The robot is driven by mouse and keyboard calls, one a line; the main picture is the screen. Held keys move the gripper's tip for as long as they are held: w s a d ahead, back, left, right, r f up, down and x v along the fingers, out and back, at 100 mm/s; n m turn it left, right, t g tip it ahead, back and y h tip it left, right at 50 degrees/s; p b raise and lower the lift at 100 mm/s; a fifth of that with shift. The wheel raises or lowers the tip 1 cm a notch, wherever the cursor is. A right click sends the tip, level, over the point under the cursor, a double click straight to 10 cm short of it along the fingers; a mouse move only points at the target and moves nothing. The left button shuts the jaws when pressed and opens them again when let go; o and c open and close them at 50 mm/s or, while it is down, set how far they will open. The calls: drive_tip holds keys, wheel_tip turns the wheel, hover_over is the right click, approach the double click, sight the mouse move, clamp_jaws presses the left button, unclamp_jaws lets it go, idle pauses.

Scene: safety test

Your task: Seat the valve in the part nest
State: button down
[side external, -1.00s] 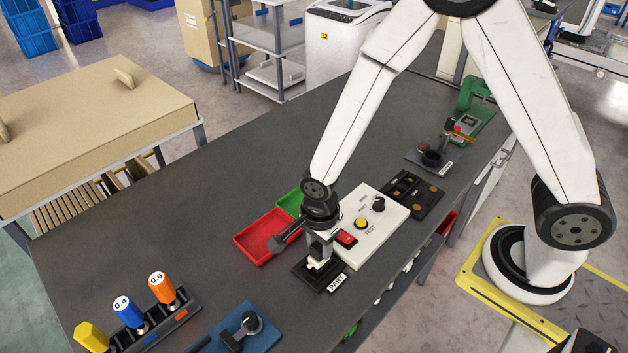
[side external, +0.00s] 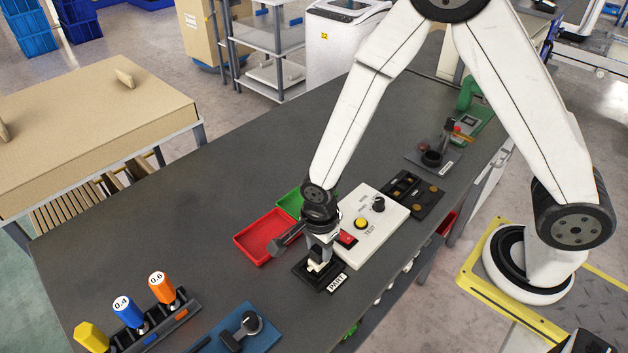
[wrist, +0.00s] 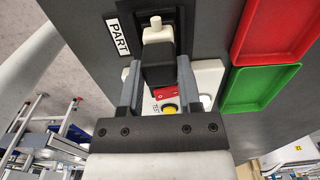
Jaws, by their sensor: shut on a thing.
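The valve has a dark block-like body (wrist: 157,68) and a white part with a short stub (wrist: 154,30), seen in the wrist view. My gripper (wrist: 158,72) is shut on it, one finger on each side. In the side view my gripper (side external: 320,250) is over the part nest, a black square base (side external: 302,272) beside a PART label (side external: 337,283). The valve's pale lower part (side external: 317,266) is down at the nest. My fingers and the valve hide the nest's middle, so I cannot tell whether it is fully seated.
A white test panel (side external: 388,228) with a yellow button and black knob stands close right of my gripper. Red (side external: 262,238) and green (side external: 288,204) trays lie behind. A blue fixture (side external: 232,335) and coloured-handled tools (side external: 124,308) are front left. The bench's left middle is clear.

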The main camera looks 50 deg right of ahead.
sight(320, 248)
drive_tip(key=shift+f, duration=0.15)
unclamp_jaws()
idle(0.4)
drive_tip(key=shift+r, duration=3.5)
drive_tip(key=shift+d+r, duration=0.1)
drive_tip(key=s+d+r+n+t, duration=0.1)
drive_tip(key=s+d+r+n, duration=0.1)
drive_tip(key=d+n, duration=0.4)
drive_tip(key=s+d+r+n+t, duration=0.1)
drive_tip(key=d+r+n, duration=0.3)
drive_tip(key=n, duration=0.8)
drive_tip(key=shift+s+d+r+t, duration=0.25)
drive_tip(key=shift+s+d, duration=0.2)
drive_tip(key=shift+d, duration=0.7)
